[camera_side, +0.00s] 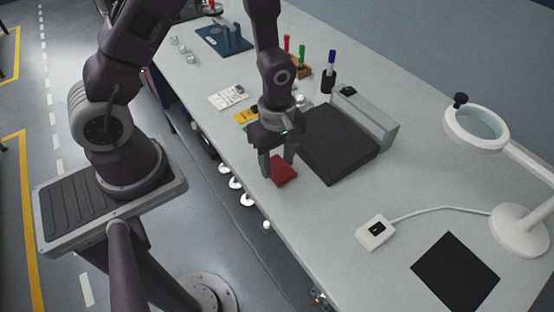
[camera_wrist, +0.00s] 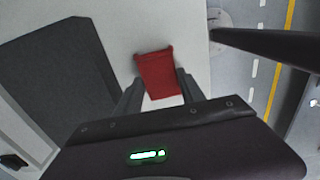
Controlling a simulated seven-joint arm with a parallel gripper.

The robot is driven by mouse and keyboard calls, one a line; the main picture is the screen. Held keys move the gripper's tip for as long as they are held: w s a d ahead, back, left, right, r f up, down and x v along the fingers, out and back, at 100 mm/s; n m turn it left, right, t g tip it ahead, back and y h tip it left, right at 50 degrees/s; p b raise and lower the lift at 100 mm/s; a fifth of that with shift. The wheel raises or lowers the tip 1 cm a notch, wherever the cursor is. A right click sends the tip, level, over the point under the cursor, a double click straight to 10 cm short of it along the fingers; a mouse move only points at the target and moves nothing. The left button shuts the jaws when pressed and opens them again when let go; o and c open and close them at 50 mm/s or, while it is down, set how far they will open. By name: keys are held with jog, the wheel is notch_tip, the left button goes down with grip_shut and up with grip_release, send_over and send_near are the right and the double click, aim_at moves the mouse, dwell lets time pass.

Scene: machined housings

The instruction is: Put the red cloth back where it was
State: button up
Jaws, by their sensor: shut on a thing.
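The red cloth (camera_side: 284,172) is a small folded piece between the fingers of my gripper (camera_side: 278,168) in the side view, near the front edge of the bench. In the wrist view the red cloth (camera_wrist: 157,74) shows between the two fingertips of my gripper (camera_wrist: 160,88), which is shut on it. I cannot tell whether the cloth touches the bench top or is held a little above it.
A black pad (camera_side: 337,146) with a grey block behind it lies just right of my gripper. A yellow item (camera_side: 246,117) and a white card (camera_side: 228,97) lie to the left. A white switch box (camera_side: 375,233) and magnifier lamp (camera_side: 518,228) stand at the right. The bench front between is clear.

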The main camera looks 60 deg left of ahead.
jog(key=o, duration=1.3)
jog(key=shift+f, duration=0.1)
notch_tip(320, 180, up, 12)
notch_tip(320, 180, up, 11)
jog(key=m+t, duration=0.3)
jog(key=m, duration=0.6)
send_over(277, 165)
jog(key=s+a, duration=0.1)
jog(key=s, duration=0.4)
jog(key=s+a+r+m+t, duration=0.1)
jog(key=s+r+m+t, duration=0.1)
jog(key=s+r+m, duration=0.2)
jog(key=s+m, duration=0.3)
jog(key=m, duration=0.2)
jog(key=shift+s+r+t, duration=0.15)
jog(key=shift+s+t, duration=0.1)
jog(key=shift+t, duration=0.05)
